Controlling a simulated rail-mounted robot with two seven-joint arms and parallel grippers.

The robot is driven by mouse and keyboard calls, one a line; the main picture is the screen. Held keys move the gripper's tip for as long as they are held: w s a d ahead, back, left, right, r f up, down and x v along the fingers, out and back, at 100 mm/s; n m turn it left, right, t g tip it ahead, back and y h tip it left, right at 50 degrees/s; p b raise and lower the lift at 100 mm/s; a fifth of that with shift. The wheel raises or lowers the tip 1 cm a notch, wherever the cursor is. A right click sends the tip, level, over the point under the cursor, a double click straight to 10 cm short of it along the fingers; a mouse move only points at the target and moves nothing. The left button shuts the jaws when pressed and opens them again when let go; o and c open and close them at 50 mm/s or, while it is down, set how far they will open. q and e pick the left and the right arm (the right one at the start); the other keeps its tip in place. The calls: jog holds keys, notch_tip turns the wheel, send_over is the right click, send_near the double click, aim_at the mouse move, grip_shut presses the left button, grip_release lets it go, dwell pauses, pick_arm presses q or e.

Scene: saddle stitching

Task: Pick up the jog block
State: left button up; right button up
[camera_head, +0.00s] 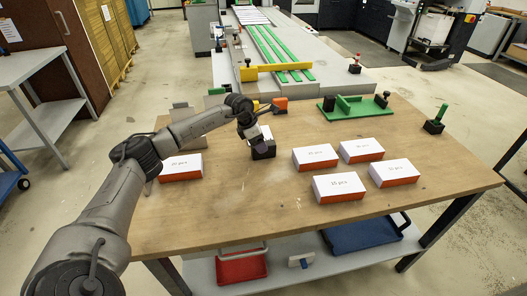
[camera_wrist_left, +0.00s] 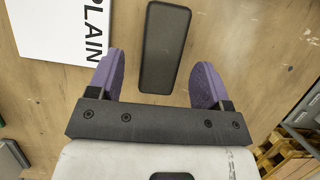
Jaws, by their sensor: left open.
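A long dark grey block with rounded corners, which looks like the jog block (camera_wrist_left: 165,47), lies on the wooden table in the left wrist view. My left gripper (camera_wrist_left: 158,82) is open, with its two purple fingers apart. The block's lower end reaches between the fingertips, with a gap on each side; I cannot tell the height above it. In the head view my left gripper (camera_head: 262,150) is over the middle of the table, left of the white and orange boxes. I cannot separate the block from the dark gripper there. My right gripper is not in view.
Several white and orange boxes (camera_head: 338,187) stand on the table's right half, and another box (camera_head: 181,168) at left. A white printed surface (camera_wrist_left: 62,28) lies near the block. A green fixture (camera_head: 355,108) is at the back right. The front left table is bare.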

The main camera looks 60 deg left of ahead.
pick_arm(q)
jog(key=b+x, duration=0.1)
jog(key=x, duration=0.3)
jog(key=shift+w+f, duration=0.1)
jog(key=shift+f, duration=0.15)
jog(key=c, duration=1.1)
jog(key=shift+r, duration=0.1)
